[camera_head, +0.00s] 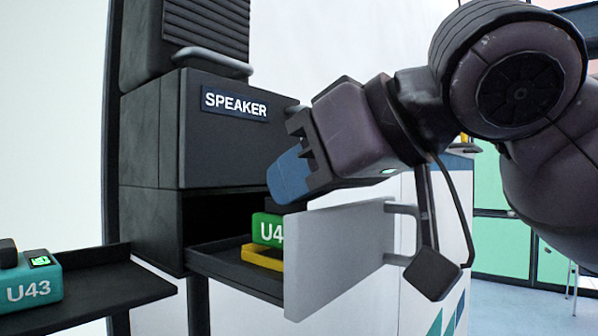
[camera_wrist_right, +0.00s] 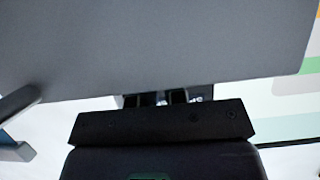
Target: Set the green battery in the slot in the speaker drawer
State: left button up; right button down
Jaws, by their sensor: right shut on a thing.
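The green battery (camera_head: 268,230), its label partly hidden and reading "U4", is upright inside the open speaker drawer (camera_head: 340,262). The drawer's grey front panel covers its right side. A yellow slot frame (camera_head: 262,259) lies right under the battery; I cannot tell whether the battery is fully down in it. My right gripper (camera_head: 288,190) reaches down over the drawer front, shut on the battery's dark top. In the right wrist view, the grey panel fills the upper part and the dark fingers (camera_wrist_right: 168,97) show only partly. My left gripper is out of view.
The dark cabinet labelled "SPEAKER" (camera_head: 236,103) stands directly above the drawer. The drawer's handle (camera_head: 405,230) sticks out near my right arm. A teal battery "U43" (camera_head: 30,283) stands on a dark shelf (camera_head: 120,286) at left.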

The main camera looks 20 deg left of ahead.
jog(key=shift+f, duration=0.15)
jog(key=c, duration=1.2)
grip_release()
jog(key=shift+o, duration=0.2)
jog(key=shift+r, duration=0.35)
jog(key=v, duration=1.2)
jog(key=shift+r+b, duration=0.25)
jog(key=shift+b, duration=0.15)
